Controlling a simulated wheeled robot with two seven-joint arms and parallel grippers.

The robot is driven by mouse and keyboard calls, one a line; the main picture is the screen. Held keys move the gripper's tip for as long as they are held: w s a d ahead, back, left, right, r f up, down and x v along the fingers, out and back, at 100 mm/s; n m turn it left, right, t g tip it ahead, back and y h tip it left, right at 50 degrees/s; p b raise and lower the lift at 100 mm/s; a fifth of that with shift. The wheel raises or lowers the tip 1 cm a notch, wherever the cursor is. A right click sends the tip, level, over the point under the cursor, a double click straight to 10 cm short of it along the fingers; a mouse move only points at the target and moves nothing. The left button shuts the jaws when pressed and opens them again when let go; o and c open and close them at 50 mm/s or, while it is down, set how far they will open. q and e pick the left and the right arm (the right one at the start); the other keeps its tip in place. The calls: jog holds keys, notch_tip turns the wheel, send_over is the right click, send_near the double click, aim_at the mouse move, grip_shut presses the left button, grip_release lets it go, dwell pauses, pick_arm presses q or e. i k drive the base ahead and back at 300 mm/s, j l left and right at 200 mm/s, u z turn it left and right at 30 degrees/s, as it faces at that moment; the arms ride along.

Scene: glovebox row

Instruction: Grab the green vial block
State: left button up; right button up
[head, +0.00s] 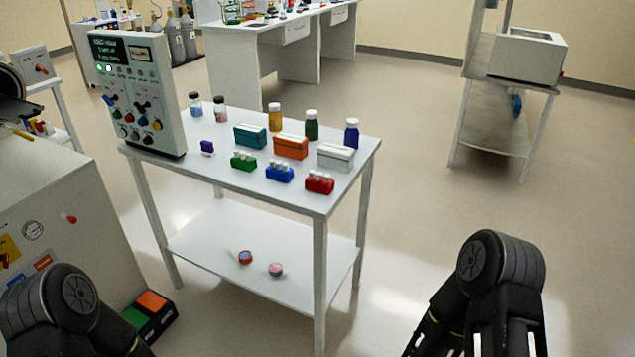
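The green vial block (243,163) sits on the top of the white table (310,197), near its front edge. It is a small green block with several pale-capped vials standing in it. My two arms show only as black links at the lower left and lower right corners, well apart from the table top. Neither gripper's fingertips can be made out in the frame.
Blue (279,175) and red (319,184) vial blocks stand to its right, a small purple item (207,148) to its left. Teal (250,136), orange (290,147) and white (335,157) boxes stand behind. A control panel (140,95) stands at the table's left end. Floor to the right is clear.

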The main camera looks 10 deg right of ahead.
aim_at(242, 161)
jog(key=i+l, duration=0.2)
jog(key=l, duration=0.15)
jog(key=i+l, duration=0.2)
jog(key=l, duration=0.2)
jog(key=i+l+u, duration=0.1)
jog(key=l, duration=0.25)
jog(key=i+l, duration=0.25)
jog(key=l, duration=0.15)
